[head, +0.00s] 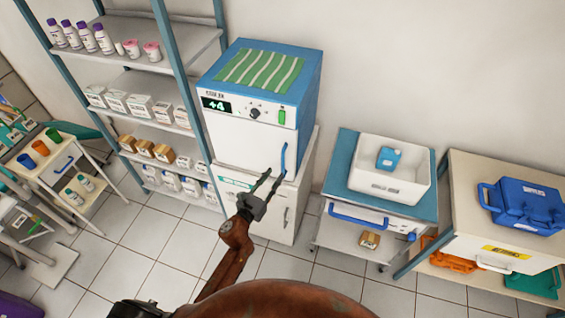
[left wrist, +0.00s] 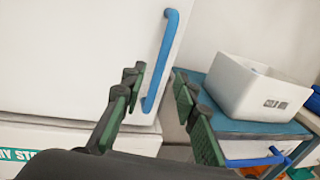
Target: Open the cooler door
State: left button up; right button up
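The cooler is a blue and white box with a +4 display (head: 216,105), standing on a white cabinet. Its white door (head: 240,143) looks closed, with a vertical blue handle (head: 283,160) at the right edge. In the left wrist view the door (left wrist: 85,60) fills the upper left and the handle (left wrist: 160,62) runs upright. My left gripper (head: 270,183) is open, in front of the handle's lower end. In the left wrist view its fingers (left wrist: 156,95) lie either side of the handle's lower part; contact cannot be told. My right gripper is not in view.
A striped green cloth (head: 260,68) lies on the cooler. A shelf rack (head: 165,35) with bottles and boxes stands close at left. At right are a blue-topped cart (head: 340,165) with a white bin (head: 380,186) and a table with a blue case (head: 525,205). Tiled floor between is clear.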

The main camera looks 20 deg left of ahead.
aim_at(282, 164)
pick_arm(q)
jog(key=x, duration=0.7)
jog(key=shift+w+d+r, duration=0.1)
jog(key=shift+w+r, duration=0.05)
jog(key=shift+w, duration=0.2)
jog(key=shift+c, duration=0.2)
grip_shut()
